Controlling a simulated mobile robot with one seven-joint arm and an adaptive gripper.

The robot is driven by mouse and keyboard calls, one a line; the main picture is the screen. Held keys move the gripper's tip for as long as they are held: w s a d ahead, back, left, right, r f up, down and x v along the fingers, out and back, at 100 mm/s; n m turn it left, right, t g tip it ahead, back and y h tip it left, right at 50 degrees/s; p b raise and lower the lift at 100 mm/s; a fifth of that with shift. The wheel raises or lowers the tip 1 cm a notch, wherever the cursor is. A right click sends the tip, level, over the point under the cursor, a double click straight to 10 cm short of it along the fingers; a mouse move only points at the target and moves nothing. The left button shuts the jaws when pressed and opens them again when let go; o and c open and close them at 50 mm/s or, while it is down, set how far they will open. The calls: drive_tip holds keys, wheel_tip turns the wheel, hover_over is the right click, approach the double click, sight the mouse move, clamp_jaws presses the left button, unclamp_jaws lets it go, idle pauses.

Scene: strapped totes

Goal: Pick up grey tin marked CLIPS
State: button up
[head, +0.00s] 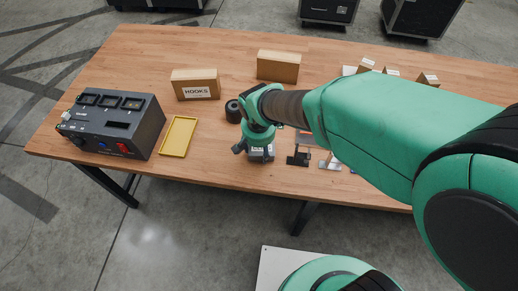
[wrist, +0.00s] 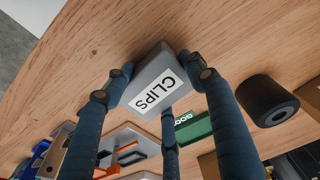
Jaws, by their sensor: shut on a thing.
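The grey tin marked CLIPS (wrist: 152,80) sits between the fingers of my gripper (wrist: 160,85) in the wrist view. Its white label faces the camera, and the fingers press on its sides. In the head view my gripper (head: 258,150) is over the wooden table near its front edge. Part of the grey tin (head: 262,154) shows below it; the rest is hidden by the gripper. I cannot tell whether the tin touches the table.
A black cylinder (head: 233,111) stands close behind my gripper. A HOOKS box (head: 195,84), another carton (head: 278,66), a yellow tray (head: 178,137) and a dark device (head: 112,123) are around. A black bracket (head: 299,158) lies right. A green item (wrist: 194,128) shows in the wrist view.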

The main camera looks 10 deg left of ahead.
drive_tip(key=r, duration=0.1)
drive_tip(key=r+p, duration=0.1)
drive_tip(key=r, duration=0.1)
drive_tip(key=shift+s+d+r, duration=0.1)
drive_tip(key=shift+s+r, duration=0.1)
drive_tip(key=shift+r, duration=0.05)
drive_tip(key=s+d+p, duration=0.1)
drive_tip(key=s+d, duration=0.1)
drive_tip(key=s, duration=0.2)
drive_tip(key=s+d+p, duration=0.1)
drive_tip(key=s+d, duration=0.2)
drive_tip(key=s, duration=0.2)
drive_tip(key=s+d+r+p, duration=0.1)
drive_tip(key=s+d, duration=0.2)
drive_tip(key=s, duration=0.1)
drive_tip(key=shift+s+r, duration=0.1)
drive_tip(key=shift+s, duration=0.05)
